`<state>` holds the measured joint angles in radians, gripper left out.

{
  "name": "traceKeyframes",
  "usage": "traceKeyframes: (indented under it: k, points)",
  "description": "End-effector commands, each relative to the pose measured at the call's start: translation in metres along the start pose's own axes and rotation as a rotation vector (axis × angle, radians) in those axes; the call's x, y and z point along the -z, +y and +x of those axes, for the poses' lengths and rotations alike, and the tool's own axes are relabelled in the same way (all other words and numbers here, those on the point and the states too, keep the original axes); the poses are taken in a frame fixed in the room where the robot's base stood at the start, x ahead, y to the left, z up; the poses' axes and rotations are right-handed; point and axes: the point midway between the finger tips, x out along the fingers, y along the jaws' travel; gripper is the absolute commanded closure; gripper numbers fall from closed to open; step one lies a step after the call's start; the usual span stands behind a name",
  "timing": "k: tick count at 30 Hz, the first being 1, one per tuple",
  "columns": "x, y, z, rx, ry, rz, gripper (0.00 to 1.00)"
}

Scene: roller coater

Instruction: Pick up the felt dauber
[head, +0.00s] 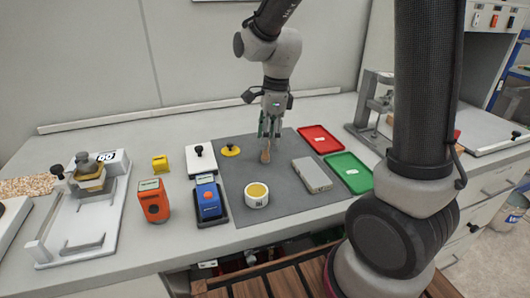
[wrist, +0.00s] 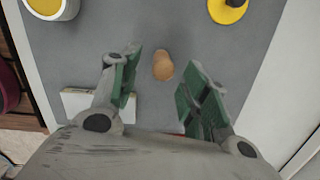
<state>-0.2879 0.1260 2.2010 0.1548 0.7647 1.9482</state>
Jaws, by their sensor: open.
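The felt dauber, as I take it, is the small tan wooden piece (head: 265,156) on the grey mat (head: 238,186). In the wrist view it shows from above as a rounded tan shape (wrist: 163,66). My gripper (head: 270,132) points down over the mat, just above the tan piece. Its green-padded fingers are apart and empty in the wrist view (wrist: 160,88). The tan piece appears in the gap between them, a little ahead of the fingertips, with no visible contact. Its lower end is hard to make out.
A white cup with yellow contents (head: 257,196), a yellow disc with black knob (head: 230,150) and a grey block (head: 312,175) share the mat. A red tray (head: 320,139) and a green tray (head: 350,171) lie at right. Blue (head: 209,202) and orange (head: 153,203) devices stand left.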

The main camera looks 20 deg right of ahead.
Motion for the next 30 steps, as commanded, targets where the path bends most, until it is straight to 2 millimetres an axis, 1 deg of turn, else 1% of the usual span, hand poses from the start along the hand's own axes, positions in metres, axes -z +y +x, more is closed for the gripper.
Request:
traceKeyframes:
  k: [6,9,12,17,18,19,25,26,30]
  points:
    - [-0.003,-0.002,0.035,-0.004,0.002,-0.001,0.54]
    - [-0.003,-0.003,0.046,-0.002,0.001,-0.001,0.54]
    - [-0.003,-0.003,0.050,0.000,0.000,-0.002,0.54]
    - [-0.003,-0.003,0.050,0.001,0.000,-0.002,0.54]
    - [-0.003,-0.003,0.050,0.001,0.000,-0.002,0.56]
    - [-0.003,-0.003,0.050,0.001,0.000,-0.002,0.62]
    - [-0.003,-0.003,0.050,0.001,0.000,-0.002,0.98]
    - [-0.003,-0.003,0.050,0.001,0.000,-0.002,1.00]
    - [-0.003,-0.003,0.050,0.001,0.000,-0.002,1.00]
